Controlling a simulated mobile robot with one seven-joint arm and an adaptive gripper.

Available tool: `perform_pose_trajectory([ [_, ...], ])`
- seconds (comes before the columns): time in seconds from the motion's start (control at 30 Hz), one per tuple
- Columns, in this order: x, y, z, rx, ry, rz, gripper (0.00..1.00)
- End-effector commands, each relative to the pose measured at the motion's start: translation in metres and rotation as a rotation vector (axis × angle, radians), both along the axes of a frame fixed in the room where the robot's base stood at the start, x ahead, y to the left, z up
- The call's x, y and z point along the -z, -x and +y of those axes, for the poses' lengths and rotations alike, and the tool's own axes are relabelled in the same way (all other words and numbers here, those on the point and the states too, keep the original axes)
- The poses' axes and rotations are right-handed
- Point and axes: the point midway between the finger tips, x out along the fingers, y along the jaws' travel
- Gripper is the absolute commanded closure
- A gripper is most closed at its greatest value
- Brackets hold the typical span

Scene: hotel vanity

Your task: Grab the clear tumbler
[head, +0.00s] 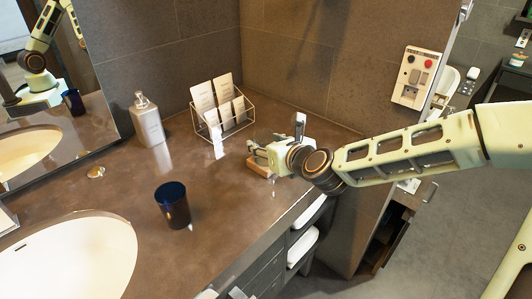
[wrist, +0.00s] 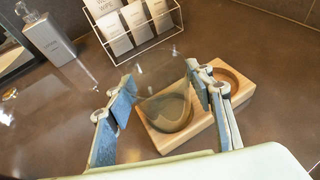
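The clear tumbler (wrist: 165,108) is see-through and smoky. In the wrist view it stands in a recess of a light wooden holder (wrist: 228,104). My gripper (wrist: 159,76) has one finger on each side of the tumbler, the pads close to its walls. The fingers are apart, and a small gap seems to show on the left side. In the head view my gripper (head: 256,153) is low over the wooden holder (head: 260,168). I cannot make out the tumbler there, as the gripper covers that spot.
A wire rack of cards (head: 222,112) stands behind the holder, with a soap dispenser (head: 149,120) to its left. A dark blue cup (head: 173,206) stands nearer the sink (head: 70,262). The counter between cup and holder is clear. The holder's other round recess (wrist: 232,80) looks empty.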

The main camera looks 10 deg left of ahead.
Motion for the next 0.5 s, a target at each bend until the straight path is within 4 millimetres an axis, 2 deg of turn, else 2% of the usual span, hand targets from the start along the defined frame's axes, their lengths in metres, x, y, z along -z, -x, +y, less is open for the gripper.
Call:
perform_pose_trajectory([
  [0.03,0.0,0.0001,-0.0001,0.0,0.0,0.0,0.59],
  [0.27,0.0001,0.0,-0.0002,0.0,0.0,0.0,0.83],
  [0.5,-0.0007,-0.0002,-0.0001,0.001,0.0,-0.001,0.84],
])
